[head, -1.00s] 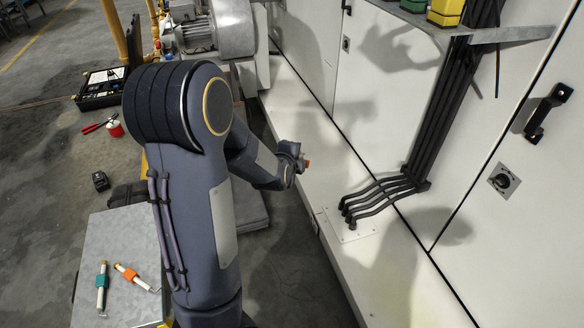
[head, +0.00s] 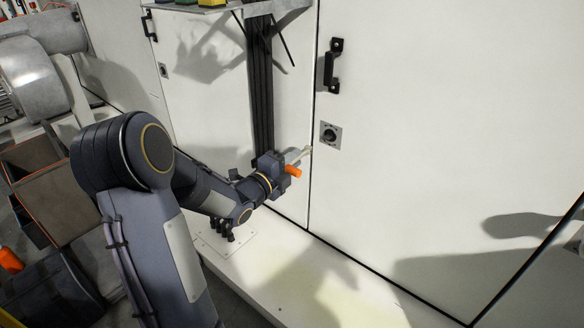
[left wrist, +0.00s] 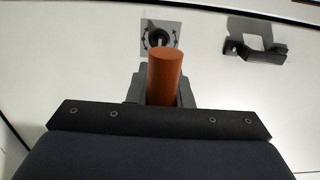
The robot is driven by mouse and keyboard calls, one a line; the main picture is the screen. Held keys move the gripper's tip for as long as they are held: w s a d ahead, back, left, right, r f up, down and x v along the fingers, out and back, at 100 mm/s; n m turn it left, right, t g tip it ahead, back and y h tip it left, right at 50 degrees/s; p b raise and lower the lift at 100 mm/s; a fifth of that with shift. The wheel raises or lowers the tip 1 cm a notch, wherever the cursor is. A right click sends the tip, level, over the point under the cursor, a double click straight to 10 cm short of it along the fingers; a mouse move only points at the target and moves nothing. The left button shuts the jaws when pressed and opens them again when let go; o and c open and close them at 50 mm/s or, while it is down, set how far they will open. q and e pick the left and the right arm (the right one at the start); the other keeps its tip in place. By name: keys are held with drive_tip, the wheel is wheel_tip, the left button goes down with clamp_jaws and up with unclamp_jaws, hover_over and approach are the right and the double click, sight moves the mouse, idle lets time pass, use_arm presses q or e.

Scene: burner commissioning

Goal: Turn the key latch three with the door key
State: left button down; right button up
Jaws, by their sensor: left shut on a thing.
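My left gripper (head: 291,164) is shut on the door key, whose orange grip (head: 292,171) sticks out of the jaws. A pale part shows at the gripper's far end, just below and left of a key latch (head: 330,136). This latch is a dark round lock on a square grey plate on the white cabinet door. In the left wrist view the orange grip (left wrist: 164,75) stands between the fingers, with the latch (left wrist: 160,38) just beyond it. I cannot tell whether the key touches the latch. My right gripper is not in view.
A black door handle (head: 332,66) is above the latch and also shows in the left wrist view (left wrist: 256,46). Black conduits (head: 261,90) run down behind the gripper beneath a grey shelf (head: 270,14). A white ledge (head: 300,278) runs below the doors.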

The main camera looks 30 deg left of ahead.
sight(308, 151)
use_arm(q)
drive_tip(key=shift+w+d, duration=0.35)
drive_tip(key=shift+w+d+p, duration=0.15)
drive_tip(key=shift+w+p, duration=0.5)
drive_tip(key=shift+w, duration=0.75)
drive_tip(key=shift+w+d+p, duration=0.1)
drive_tip(key=shift+w+p, duration=0.55)
drive_tip(key=shift+w, duration=0.7)
drive_tip(key=shift+w+b, duration=0.5)
drive_tip(key=shift+w, duration=0.6)
